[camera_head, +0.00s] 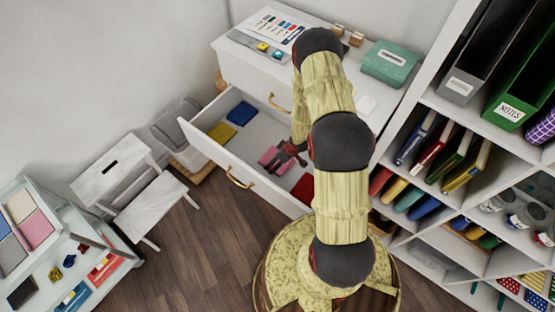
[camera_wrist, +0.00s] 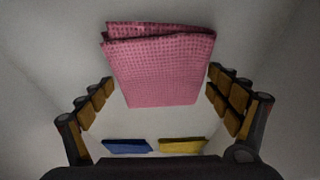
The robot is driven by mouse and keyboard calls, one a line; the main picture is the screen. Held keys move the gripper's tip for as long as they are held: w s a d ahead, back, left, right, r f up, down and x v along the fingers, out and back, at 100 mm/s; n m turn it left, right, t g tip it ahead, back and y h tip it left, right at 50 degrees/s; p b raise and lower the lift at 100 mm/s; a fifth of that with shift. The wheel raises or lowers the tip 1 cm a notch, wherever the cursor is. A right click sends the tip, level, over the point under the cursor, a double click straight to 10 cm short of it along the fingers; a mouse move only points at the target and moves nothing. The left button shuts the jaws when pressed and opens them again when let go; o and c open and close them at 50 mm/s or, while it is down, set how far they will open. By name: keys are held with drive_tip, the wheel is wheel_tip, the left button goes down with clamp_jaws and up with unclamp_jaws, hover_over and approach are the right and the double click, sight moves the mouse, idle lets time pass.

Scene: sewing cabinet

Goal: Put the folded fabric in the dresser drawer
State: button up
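The pink folded fabric (camera_head: 267,157) is inside the open dresser drawer (camera_head: 213,157), near its middle. In the wrist view the pink fabric (camera_wrist: 160,68) fills the upper middle, its folded edge at the top. My gripper (camera_head: 284,158) reaches down into the drawer, right beside the pink fabric in the head view. In the wrist view the fingers of my gripper (camera_wrist: 160,80) stand wide apart, on either side of the fabric. I cannot tell whether a finger touches the fabric. My gripper hides part of it in the head view.
Blue fabric (camera_head: 242,113), yellow fabric (camera_head: 222,133) and red fabric (camera_head: 303,187) also lie in the drawer. A green box (camera_head: 390,64) is on the dresser top. A shelf with binders (camera_head: 520,85) stands close on the right. A white step stool (camera_head: 150,205) stands left.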

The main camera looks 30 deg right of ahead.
drive_tip(key=shift+o, duration=0.9)
drive_tip(key=shift+r, duration=0.45)
drive_tip(key=p+v, duration=0.4)
drive_tip(key=v, duration=0.7)
drive_tip(key=shift+s+r, duration=0.15)
drive_tip(key=shift+s, duration=0.05)
